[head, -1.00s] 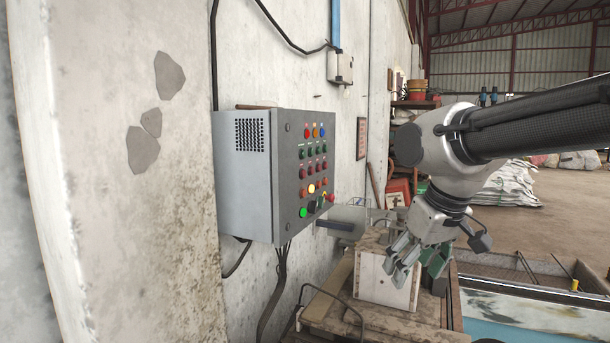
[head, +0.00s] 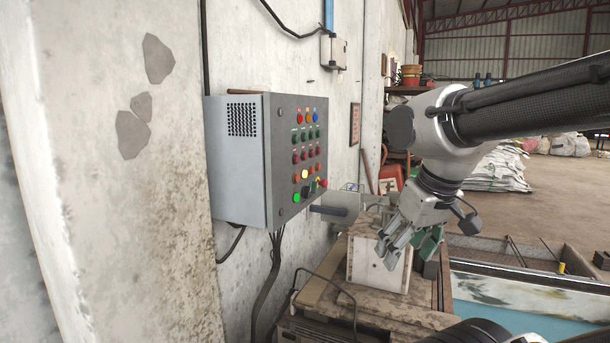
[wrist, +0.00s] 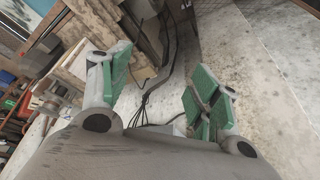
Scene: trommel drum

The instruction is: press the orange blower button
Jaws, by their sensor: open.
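The grey control panel (head: 292,160) is mounted on the wall, its button face turned to the right. A yellow lit button (head: 305,174) and a green one (head: 296,198) are lower down. My gripper (head: 406,254) is open and empty, right of the panel and lower than its buttons, fingers pointing down. The wrist view shows its green-padded fingers (wrist: 163,85) spread apart; I cannot make out the buttons there.
A pale box (head: 365,262) stands on a worn bench (head: 330,300) below my gripper in the head view. Black cables (head: 266,290) hang under the panel. A light blue-sided trough (head: 520,318) is at the lower right. The air between panel and gripper looks clear.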

